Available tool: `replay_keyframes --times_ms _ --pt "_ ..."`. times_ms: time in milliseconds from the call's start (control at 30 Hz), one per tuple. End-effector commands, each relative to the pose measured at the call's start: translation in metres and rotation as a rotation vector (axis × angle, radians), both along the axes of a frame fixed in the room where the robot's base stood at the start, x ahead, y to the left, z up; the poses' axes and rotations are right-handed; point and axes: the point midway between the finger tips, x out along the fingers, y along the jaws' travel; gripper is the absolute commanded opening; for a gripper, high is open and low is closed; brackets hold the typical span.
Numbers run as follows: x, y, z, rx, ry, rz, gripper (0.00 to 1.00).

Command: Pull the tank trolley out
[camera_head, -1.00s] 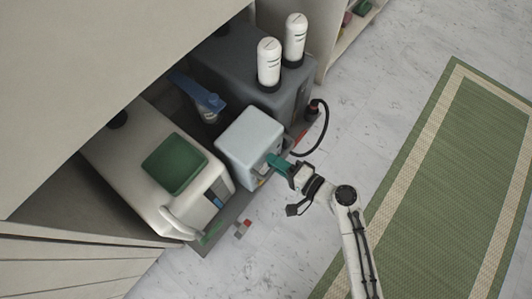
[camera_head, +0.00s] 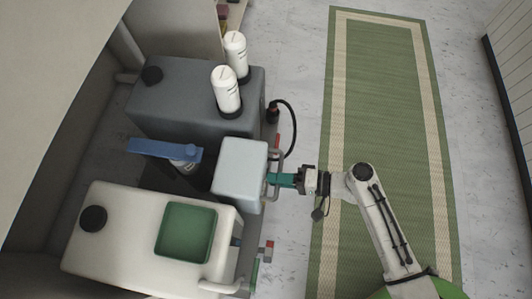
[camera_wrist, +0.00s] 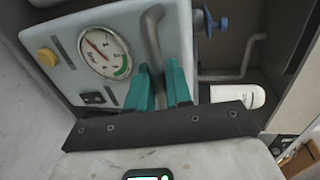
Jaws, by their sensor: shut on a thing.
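The tank trolley (camera_head: 250,240) is a low dark base, mostly hidden under its load. It carries a white tank (camera_head: 110,245), a dark grey tank (camera_head: 175,110) and a light grey box (camera_head: 238,172) between them. In the wrist view the box front (camera_wrist: 65,60) has a round gauge (camera_wrist: 103,52) and a yellow knob. A grey bar handle (camera_wrist: 151,35) stands in front of the box. My gripper (camera_head: 273,180) has teal fingers, shut on this handle; they also show in the wrist view (camera_wrist: 160,85). The handle's gripped part is partly hidden by the fingers.
A blue-handled part (camera_head: 165,150) lies behind the box. A black hose (camera_head: 293,125) loops beside the dark tank. Counter walls (camera_head: 50,70) border the left. Open floor and a green mat (camera_head: 385,120) lie right.

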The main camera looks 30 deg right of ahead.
Motion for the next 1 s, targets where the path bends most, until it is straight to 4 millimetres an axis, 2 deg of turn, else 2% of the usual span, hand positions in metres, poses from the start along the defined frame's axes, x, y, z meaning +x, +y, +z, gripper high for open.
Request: replay_keyframes --times_ms 300,700,733,900,1000 --pt "-0.01 -0.013 -0.001 -0.001 0.002 -0.002 0.0" --pt "-0.01 -0.014 -0.001 -0.002 0.002 -0.002 0.0" --pt "-0.01 -0.014 -0.001 -0.002 0.002 -0.002 0.2" --pt "-0.01 -0.014 -0.001 -0.001 0.002 -0.001 0.35" --pt "-0.01 -0.014 -0.001 0.0 0.001 -0.001 0.35"
